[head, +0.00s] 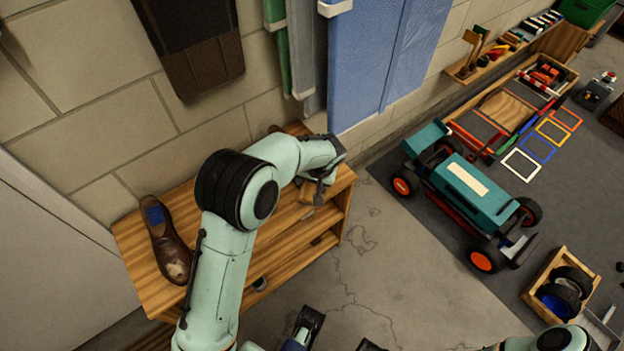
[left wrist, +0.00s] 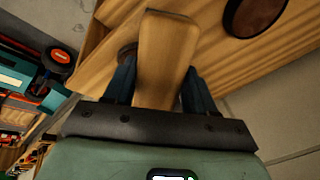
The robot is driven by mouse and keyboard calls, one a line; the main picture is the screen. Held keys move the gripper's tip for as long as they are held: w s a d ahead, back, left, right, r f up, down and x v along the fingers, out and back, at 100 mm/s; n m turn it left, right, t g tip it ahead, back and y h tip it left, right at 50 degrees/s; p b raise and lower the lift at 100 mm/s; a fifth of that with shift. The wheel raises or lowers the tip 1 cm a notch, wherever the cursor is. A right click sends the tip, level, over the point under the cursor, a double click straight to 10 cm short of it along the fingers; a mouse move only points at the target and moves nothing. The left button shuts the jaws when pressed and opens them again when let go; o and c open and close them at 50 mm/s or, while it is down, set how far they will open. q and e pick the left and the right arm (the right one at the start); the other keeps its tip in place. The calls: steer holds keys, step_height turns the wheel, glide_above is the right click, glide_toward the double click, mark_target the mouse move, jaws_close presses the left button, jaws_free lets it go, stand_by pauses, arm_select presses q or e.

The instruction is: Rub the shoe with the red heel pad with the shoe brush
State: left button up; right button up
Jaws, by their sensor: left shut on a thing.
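My left gripper (head: 319,190) is over the right end of the wooden bench (head: 205,207). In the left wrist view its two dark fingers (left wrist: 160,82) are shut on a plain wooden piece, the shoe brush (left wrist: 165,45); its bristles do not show. A brown shoe (head: 165,243) with a blue heel pad and a pale scuffed toe lies at the bench's left end. A small brown part (head: 297,129) shows behind my left arm; it may be the other shoe, but no red heel pad is visible.
A dark brown oval thing (left wrist: 254,14) lies on the wood in the left wrist view; I cannot tell what it is. Aprons (head: 370,55) hang above the bench. A teal toy car (head: 465,185) stands on a grey mat right of the bench, near a wooden crate (head: 535,292).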

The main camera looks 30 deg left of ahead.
arm_select(q)
steer(key=shift+r, duration=0.1)
steer(key=shift+p+v, duration=2)
steer(key=shift+v, duration=0.95)
steer(key=shift+p+v, duration=1.05)
steer(key=shift+v, duration=0.5)
